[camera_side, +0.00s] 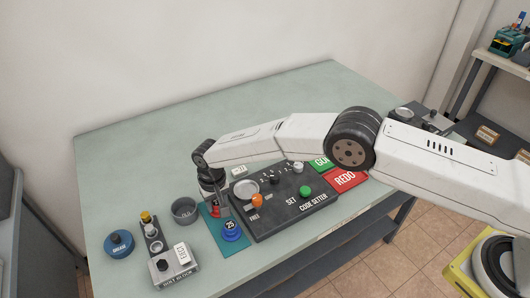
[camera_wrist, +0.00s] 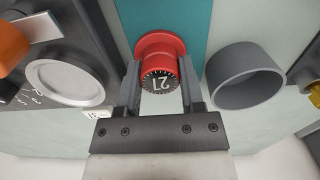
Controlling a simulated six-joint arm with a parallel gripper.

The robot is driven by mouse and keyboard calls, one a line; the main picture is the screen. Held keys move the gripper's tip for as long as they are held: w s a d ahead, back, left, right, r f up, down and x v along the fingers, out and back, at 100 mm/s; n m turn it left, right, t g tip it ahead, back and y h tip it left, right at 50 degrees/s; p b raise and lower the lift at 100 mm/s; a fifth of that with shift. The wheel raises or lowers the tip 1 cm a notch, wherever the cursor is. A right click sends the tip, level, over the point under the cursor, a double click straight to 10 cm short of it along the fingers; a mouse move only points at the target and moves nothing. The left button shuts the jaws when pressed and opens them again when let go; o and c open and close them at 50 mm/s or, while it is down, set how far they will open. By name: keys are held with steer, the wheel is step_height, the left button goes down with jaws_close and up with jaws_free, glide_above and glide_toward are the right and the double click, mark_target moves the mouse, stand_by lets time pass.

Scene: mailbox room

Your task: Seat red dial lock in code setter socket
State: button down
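The red dial lock (camera_wrist: 161,62), with a black dial top reading 27, is between my two fingers in the wrist view. My gripper (camera_wrist: 160,80) has a finger against each side of it, with no gap visible. In the side view my gripper (camera_side: 217,207) points down over the teal mat (camera_side: 235,247), and the red lock is mostly hidden. I cannot tell whether the lock touches the mat. The code setter (camera_side: 275,222) is the dark panel to the right. Its round pale socket (camera_side: 245,188) looks empty, also in the wrist view (camera_wrist: 66,82).
A blue dial lock (camera_side: 231,231) stands on the mat's near part. A grey cup (camera_side: 185,210), a blue round piece (camera_side: 119,244) and the bolt block (camera_side: 176,276) are to the left. An orange knob (camera_side: 257,201) and green button (camera_side: 305,191) rise from the setter. The table's back is clear.

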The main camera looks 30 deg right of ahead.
steer(key=shift+r, duration=0.25)
steer(key=shift+r, duration=2)
steer(key=shift+w+d+r, duration=0.15)
steer(key=shift+d+r, duration=0.15)
steer(key=shift+d, duration=0.25)
steer(key=d+r, duration=0.1)
steer(key=d, duration=0.1)
steer(key=d+r, duration=0.1)
steer(key=d, duration=0.2)
steer(key=d+r, duration=0.1)
steer(key=d, duration=0.2)
steer(key=shift+r, duration=0.2)
steer(key=shift+f, duration=0.2)
steer(key=shift+f, duration=1.85)
